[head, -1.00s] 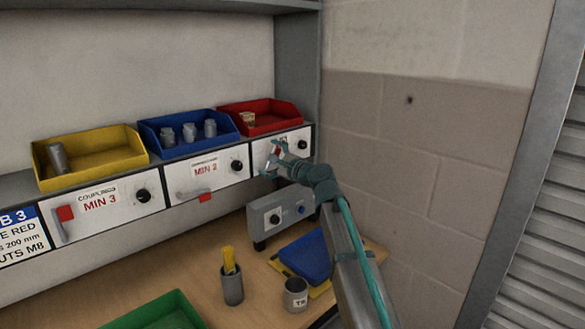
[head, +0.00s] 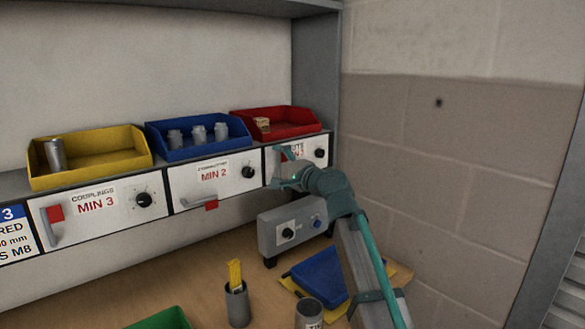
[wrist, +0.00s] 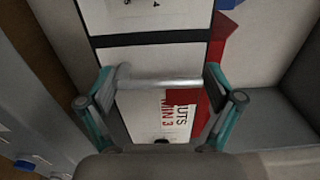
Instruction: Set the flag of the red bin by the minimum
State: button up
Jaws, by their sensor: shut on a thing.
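The red bin (head: 290,124) stands at the right end of the shelf. A small tan item or stack (head: 262,125) lies in it; I cannot count the pieces. Its white panel (head: 309,150) has a black knob (head: 320,153) below the bin. In the wrist view the panel's label (wrist: 180,110) reads NUTS, MIN 3. My gripper (head: 283,170) is at the panel's left part and is shut on the silver flag lever (wrist: 160,83), which runs between its fingers. A red patch (wrist: 203,108) shows by the right finger. The gripper hides the lever in the head view.
The blue bin (head: 190,149) holds three grey fittings above MIN 2; its flag (head: 211,205) lies nearly level. The yellow bin (head: 100,168) holds one grey coupling above MIN 3; its flag (head: 56,213) stands up. A grey box (head: 270,245) sits below my gripper. A wall borders the right.

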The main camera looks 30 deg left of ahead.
jog(key=o, duration=1.4)
jog(key=v, duration=1.2)
